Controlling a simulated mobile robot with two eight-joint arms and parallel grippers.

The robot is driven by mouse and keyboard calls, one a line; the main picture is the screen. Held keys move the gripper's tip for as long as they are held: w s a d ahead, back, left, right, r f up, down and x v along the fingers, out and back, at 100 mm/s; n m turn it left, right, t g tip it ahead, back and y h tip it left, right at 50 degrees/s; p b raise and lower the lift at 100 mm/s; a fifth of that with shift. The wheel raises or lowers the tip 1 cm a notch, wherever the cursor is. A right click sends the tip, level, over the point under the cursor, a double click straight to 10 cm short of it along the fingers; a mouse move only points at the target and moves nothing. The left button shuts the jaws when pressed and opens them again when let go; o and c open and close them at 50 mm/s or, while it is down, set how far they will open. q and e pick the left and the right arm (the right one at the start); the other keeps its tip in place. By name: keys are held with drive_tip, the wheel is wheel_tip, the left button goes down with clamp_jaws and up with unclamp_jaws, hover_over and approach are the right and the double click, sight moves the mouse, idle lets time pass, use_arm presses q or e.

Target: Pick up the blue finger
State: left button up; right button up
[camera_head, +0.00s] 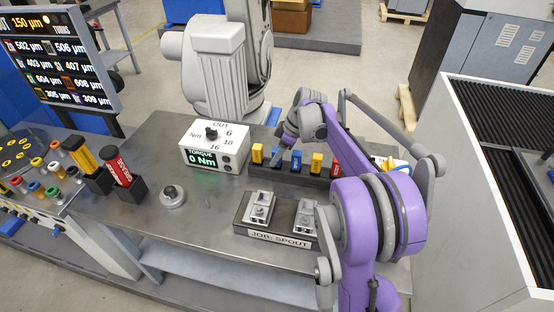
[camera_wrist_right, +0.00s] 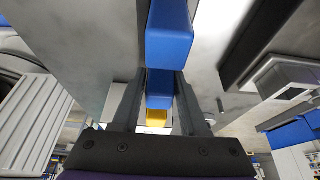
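Two blue fingers stand side by side in the dark rack (camera_head: 305,179), the left one (camera_head: 275,157) and the right one (camera_head: 296,161). My right gripper (camera_head: 279,151) is at the left blue finger, coming down from above. In the right wrist view, my right gripper (camera_wrist_right: 160,92) has its two jaws apart, with a blue finger (camera_wrist_right: 160,86) lined up between them. I cannot tell whether the jaws touch it. Another, larger-looking blue finger (camera_wrist_right: 170,38) is at the top of that view. My left gripper is not in view.
A yellow finger (camera_head: 257,153) stands left of the blue pair; another yellow (camera_head: 317,163) and a red finger (camera_head: 337,168) stand right of it. The torque box (camera_head: 214,145) is to the left. A fixture tray (camera_head: 280,238) with metal parts lies in front.

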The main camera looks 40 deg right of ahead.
clamp_jaws()
wheel_tip(320, 180, up, 10)
drive_tip(key=shift+r+p, duration=0.1)
drive_tip(key=shift+p, duration=0.2)
